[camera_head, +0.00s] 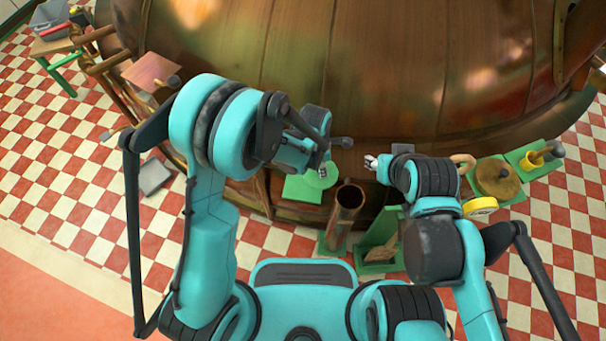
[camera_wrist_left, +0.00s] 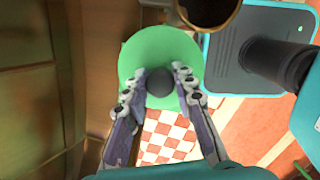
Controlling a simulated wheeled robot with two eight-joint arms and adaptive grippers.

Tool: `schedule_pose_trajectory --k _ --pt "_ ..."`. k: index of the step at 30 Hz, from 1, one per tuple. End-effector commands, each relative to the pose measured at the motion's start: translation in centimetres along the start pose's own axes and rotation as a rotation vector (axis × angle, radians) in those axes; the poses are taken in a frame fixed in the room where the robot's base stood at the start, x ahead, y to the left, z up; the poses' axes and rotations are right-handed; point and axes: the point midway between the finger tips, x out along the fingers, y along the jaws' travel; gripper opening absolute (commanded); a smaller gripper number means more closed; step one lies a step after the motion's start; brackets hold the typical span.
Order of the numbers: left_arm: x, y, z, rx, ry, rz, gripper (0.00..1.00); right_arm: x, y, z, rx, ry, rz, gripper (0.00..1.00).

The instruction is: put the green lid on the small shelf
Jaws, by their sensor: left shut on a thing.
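The round green lid (camera_head: 322,178) is at my left gripper (camera_head: 322,168), in front of the copper kettle. In the left wrist view the lid (camera_wrist_left: 150,48) has a dark round knob (camera_wrist_left: 158,82), and my left gripper (camera_wrist_left: 170,88) is shut on that knob. A flat green square shelf (camera_head: 300,189) is just left of and below the lid in the head view; I cannot tell whether the lid touches it. My right gripper (camera_head: 371,162) is close to the kettle wall, right of the lid; its jaw opening is too small to judge.
A copper tube (camera_head: 348,200) stands on a green stand right of the lid. More green shelves (camera_head: 515,183) hold a wooden disc (camera_head: 497,178) and a yellow cup (camera_head: 533,159) at the right. The large kettle (camera_head: 400,70) blocks the back. Checkered floor lies below.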

Motion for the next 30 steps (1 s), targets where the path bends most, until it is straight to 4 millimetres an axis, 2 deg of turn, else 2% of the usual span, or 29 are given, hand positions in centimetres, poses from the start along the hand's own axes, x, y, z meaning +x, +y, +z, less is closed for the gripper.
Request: schedule_pose_trajectory --k 1,3,9,13,20,30 --pt "1.0 0.7 -1.3 -0.006 0.0 0.001 0.0 0.7 0.0 0.5 0.0 0.0 0.0 0.4" --pt "1.7 1.4 -2.7 -0.005 0.0 0.001 0.0 1.2 0.0 0.8 0.0 0.0 0.0 0.4" --pt "2.6 2.5 -4.8 0.0 -0.001 0.0 0.0 1.7 0.0 1.2 0.0 0.0 0.0 0.4" --pt "3.3 2.5 -5.1 0.001 -0.001 0.0 0.0 2.0 0.0 1.4 0.0 0.0 0.0 0.4" --pt "6.7 2.5 -5.5 0.001 -0.001 0.0 0.0 3.6 0.0 2.6 0.0 0.0 0.0 0.4" --pt "6.7 2.5 -5.5 0.001 0.0 0.0 0.0 3.4 0.0 2.4 0.0 0.0 0.0 0.4"
